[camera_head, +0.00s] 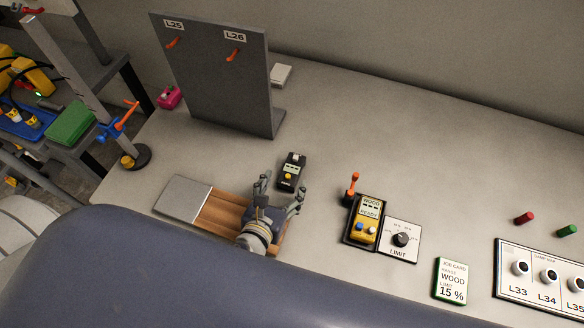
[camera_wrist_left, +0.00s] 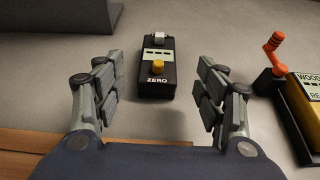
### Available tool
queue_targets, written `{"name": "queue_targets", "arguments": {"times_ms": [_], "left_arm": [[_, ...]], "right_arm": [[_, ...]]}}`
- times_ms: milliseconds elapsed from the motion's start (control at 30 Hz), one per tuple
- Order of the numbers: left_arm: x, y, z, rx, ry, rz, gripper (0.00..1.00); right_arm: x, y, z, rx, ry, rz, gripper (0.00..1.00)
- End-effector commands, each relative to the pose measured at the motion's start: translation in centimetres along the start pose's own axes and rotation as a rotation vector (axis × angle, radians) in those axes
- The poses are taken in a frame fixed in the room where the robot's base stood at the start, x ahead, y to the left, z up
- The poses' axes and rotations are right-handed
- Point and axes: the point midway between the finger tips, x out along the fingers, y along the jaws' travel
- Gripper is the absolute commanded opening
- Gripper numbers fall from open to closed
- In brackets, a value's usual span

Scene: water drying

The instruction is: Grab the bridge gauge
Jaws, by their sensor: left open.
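A small black gauge marked ZERO (camera_head: 292,171), with a yellow button and a pale top piece, lies on the table; it looks like the bridge gauge. It also shows in the left wrist view (camera_wrist_left: 156,68). My left gripper (camera_head: 281,187) is open and empty, on the near side of this gauge. In the left wrist view the fingers (camera_wrist_left: 159,85) stand apart on either side of the gauge's line, with clear space between each finger and it. My right gripper is not in view.
A wooden board with a metal plate (camera_head: 183,198) lies beneath and left of my gripper. A yellow WOOD READY meter (camera_head: 366,222) with an orange lever, a LIMIT dial (camera_head: 400,240) and a job card (camera_head: 450,281) are to the right. A grey panel (camera_head: 215,75) stands behind.

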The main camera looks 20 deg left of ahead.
Motion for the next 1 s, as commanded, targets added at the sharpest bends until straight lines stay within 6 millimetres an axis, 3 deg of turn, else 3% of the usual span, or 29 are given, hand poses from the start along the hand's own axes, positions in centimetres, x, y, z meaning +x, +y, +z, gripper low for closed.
{"name": "queue_targets", "arguments": {"times_ms": [167,533,867,1000], "left_arm": [[1.2,0.0,0.1,-0.002,-0.001,0.001,0.65],[5.6,0.2,-0.1,-0.002,-0.001,0.001,0.65],[6.3,0.2,-0.1,-0.002,0.000,0.000,0.65],[6.2,0.2,-0.1,-0.002,0.000,0.000,0.38]], "right_arm": [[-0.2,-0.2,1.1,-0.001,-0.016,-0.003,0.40],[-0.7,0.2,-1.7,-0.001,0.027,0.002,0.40],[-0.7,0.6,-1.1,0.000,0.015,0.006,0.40],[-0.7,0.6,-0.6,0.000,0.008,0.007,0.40]]}}
